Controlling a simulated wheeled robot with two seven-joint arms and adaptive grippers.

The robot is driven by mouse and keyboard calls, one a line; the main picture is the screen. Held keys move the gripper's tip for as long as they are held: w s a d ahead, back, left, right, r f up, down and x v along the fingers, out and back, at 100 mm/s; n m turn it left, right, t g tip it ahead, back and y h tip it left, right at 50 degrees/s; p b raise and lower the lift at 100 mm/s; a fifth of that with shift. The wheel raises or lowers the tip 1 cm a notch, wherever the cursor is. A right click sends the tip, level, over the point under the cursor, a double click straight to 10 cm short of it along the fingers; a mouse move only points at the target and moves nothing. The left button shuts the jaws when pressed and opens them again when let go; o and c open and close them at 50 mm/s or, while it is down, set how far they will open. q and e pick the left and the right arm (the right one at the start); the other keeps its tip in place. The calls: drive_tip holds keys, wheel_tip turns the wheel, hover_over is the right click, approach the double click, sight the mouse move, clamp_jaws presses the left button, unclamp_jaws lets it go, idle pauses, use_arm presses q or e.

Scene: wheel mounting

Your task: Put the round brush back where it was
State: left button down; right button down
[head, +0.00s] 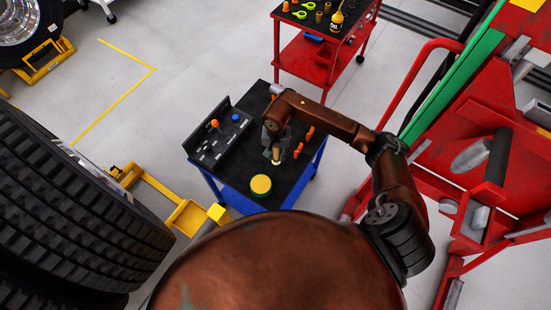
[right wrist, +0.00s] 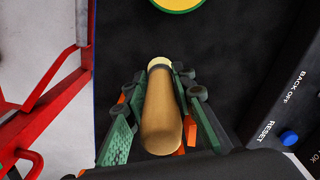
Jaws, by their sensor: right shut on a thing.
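The round brush (right wrist: 160,112), a tan cylinder with a pale end, lies between the green-padded fingers of my right gripper (right wrist: 158,118) in the right wrist view. In the head view, my right gripper (head: 275,143) hangs over the dark top of the blue cart (head: 232,187), shut on the brush, whose pale tip (head: 277,158) shows below the fingers. I cannot tell whether the brush touches the cart top. My left gripper is not in view.
A yellow and green round tin (head: 261,185) sits nearer the front of the cart. Orange pieces (head: 299,151) lie right of the gripper. A panel with an orange knob and blue button (head: 235,117) lines the left side. A red cart (head: 310,62) stands behind.

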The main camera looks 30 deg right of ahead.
sight(276, 159)
drive_tip(key=shift+w+f, duration=0.2)
drive_tip(key=shift+f, duration=1.6)
drive_tip(key=shift+f, duration=0.2)
drive_tip(key=c, duration=1.6)
unclamp_jaws()
drive_tip(key=shift+r, duration=0.1)
wheel_tip(276, 159, up, 12)
drive_tip(key=shift+r, duration=0.1)
